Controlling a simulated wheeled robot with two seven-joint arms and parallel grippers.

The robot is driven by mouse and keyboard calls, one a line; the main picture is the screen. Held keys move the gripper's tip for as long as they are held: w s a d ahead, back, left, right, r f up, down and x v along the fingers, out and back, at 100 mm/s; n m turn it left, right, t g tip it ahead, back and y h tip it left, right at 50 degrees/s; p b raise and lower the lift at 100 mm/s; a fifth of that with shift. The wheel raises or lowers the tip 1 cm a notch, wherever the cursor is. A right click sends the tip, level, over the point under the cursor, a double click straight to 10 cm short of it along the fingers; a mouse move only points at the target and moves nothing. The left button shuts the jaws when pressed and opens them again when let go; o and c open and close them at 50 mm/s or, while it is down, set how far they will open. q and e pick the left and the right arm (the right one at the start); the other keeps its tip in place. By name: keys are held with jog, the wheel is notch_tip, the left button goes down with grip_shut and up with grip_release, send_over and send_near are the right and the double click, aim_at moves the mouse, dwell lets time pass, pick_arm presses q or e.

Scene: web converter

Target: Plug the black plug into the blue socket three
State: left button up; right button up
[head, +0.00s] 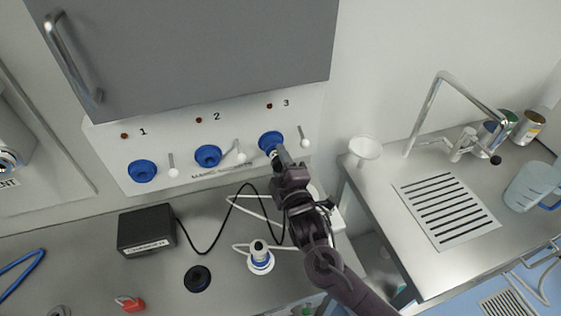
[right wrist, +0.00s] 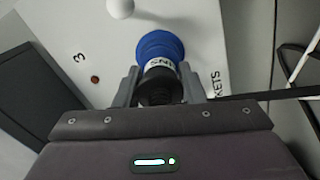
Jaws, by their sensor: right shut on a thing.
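Blue socket three (head: 271,141) is the rightmost of the blue sockets on the white wall panel, below the number 3. In the head view my right gripper (head: 277,156) is right in front of it. In the right wrist view the gripper (right wrist: 160,92) is shut on the black plug (right wrist: 160,88), which has a white lettered band at its front. The plug's front end meets the blue socket (right wrist: 158,46), lined up with it. How deep it sits inside cannot be told. A black cable runs to the plug. My left gripper is not in view.
Sockets one (head: 142,171) and two (head: 208,156) are to the left, with white levers beside the sockets. A grey cabinet (head: 200,50) overhangs the panel.

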jog(key=shift+w+a+r, duration=0.1)
jog(key=shift+w, duration=0.3)
dwell(0.4)
jog(key=o, duration=1.3)
jog(key=b+v, duration=0.2)
jog(key=v, duration=0.5)
jog(key=shift+s+b, duration=0.3)
